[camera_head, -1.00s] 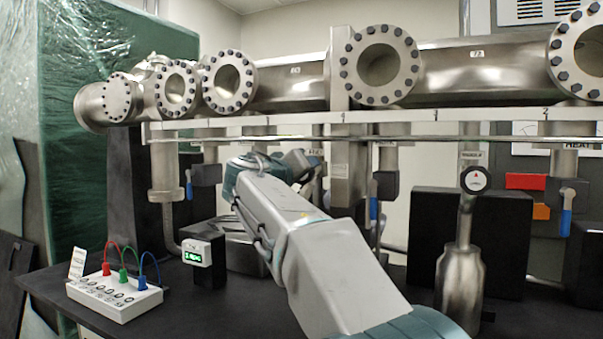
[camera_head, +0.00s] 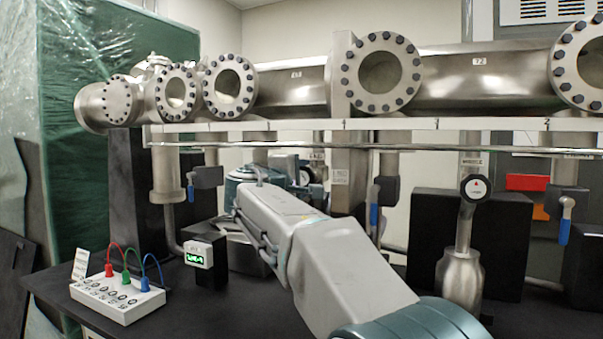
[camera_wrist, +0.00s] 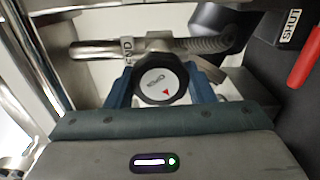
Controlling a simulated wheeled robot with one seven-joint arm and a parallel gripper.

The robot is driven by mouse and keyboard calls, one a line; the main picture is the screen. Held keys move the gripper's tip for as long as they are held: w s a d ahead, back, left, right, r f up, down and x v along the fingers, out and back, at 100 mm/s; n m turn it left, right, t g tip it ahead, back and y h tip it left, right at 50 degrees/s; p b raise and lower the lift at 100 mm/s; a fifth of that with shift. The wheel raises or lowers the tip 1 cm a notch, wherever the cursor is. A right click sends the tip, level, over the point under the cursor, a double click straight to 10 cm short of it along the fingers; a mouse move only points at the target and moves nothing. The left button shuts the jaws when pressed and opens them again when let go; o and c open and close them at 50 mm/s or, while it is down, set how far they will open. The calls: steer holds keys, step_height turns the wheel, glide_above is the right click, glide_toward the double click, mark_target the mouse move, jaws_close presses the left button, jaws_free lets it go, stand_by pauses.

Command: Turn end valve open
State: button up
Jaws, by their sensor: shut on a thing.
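The end valve (camera_wrist: 157,79) is a black round knob with a white face and a red triangle, which points toward the lower right in the wrist view. A label reading END (camera_wrist: 127,48) is on the metal pipe beside it. My gripper (camera_wrist: 158,90) has one blue finger on each side of the knob and is shut on it. In the head view the valve (camera_head: 314,175) shows small below the rail, beyond my arm. My fingers are mostly hidden there by my own wrist.
Another dial valve (camera_head: 476,187) and blue-handled valves (camera_head: 565,225) hang at the right. A green-lit gauge (camera_head: 197,254) and a white box with coloured cables (camera_head: 118,300) stand at the left. The flanged manifold and rail (camera_head: 400,125) run overhead. A red handle (camera_wrist: 304,62) is near the wrist.

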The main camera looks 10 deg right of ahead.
steer(key=n+p, duration=0.3)
steer(key=n, duration=0.3)
steer(key=shift+r+n+p, duration=0.1)
steer(key=shift+n+p, duration=1.5)
steer(key=shift+n, duration=0.7)
steer(key=shift+f, duration=0.25)
steer(key=o, duration=1)
steer(key=shift+c, duration=0.2)
steer(key=shift+s, duration=0.1)
steer(key=v, duration=1.3)
steer(key=shift+s+a+b, duration=0.25)
steer(key=shift+s+b, duration=0.05)
steer(key=shift+b, duration=0.05)
